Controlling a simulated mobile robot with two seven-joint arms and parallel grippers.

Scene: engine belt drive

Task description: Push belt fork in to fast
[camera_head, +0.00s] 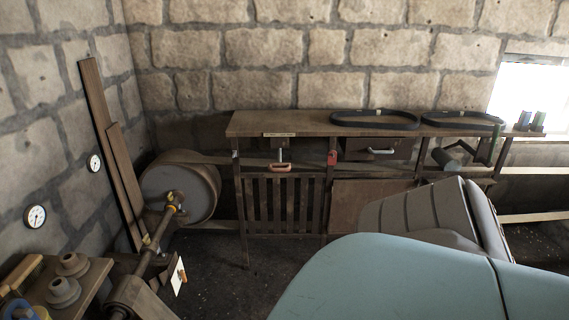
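A small lever with a pale rod and a brown-orange handle (281,168) hangs at the front of the workbench; it looks like the belt fork's handle, though I cannot be sure. A narrow pale label strip (280,134) is on the bench edge above it. A flat belt (232,161) runs from the large pulley (181,190) towards the bench behind the handle. The fork itself and its fast position cannot be made out. Neither of my grippers is in view, and nothing of mine touches the handle.
The wooden workbench (245,124) carries two dark belt loops (374,119). A red tag-like piece (332,157) hangs under its edge. A shaft (155,238) and a low table (85,290) stand at left. Dark floor (240,285) is open before the bench.

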